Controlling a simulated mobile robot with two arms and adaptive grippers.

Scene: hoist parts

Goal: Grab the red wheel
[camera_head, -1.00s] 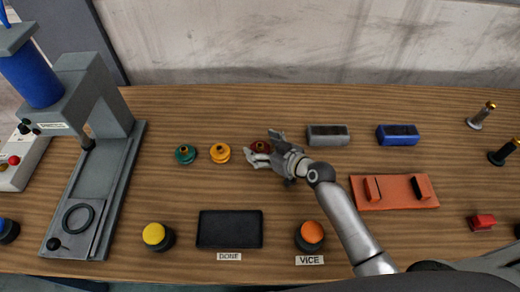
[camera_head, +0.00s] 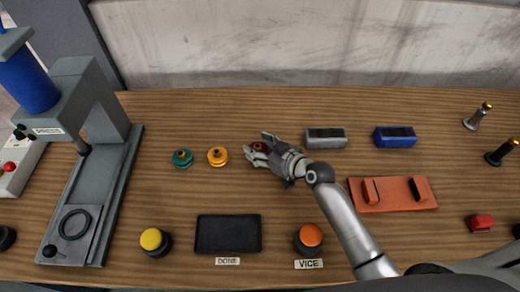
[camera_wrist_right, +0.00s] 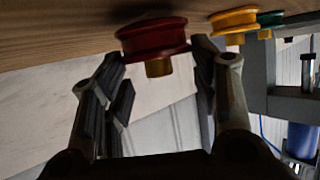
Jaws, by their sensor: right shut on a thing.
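The red wheel (camera_wrist_right: 152,38) is a dark red grooved disc with a small brass hub. In the wrist view it sits at the fingertips of my right gripper (camera_wrist_right: 160,62), one finger on each side. In the head view the right gripper (camera_head: 259,147) is shut around the wheel, which is mostly hidden by the fingers. The wheel is at the wooden table's surface; I cannot tell whether it is lifted. My left gripper is not in view.
An orange-yellow wheel (camera_head: 217,156) and a green wheel (camera_head: 182,158) stand just left of the gripper. A grey block (camera_head: 326,143) and a blue block (camera_head: 395,142) lie to the right. A press (camera_head: 104,160) fills the left side. The black DONE pad (camera_head: 228,234) lies in front.

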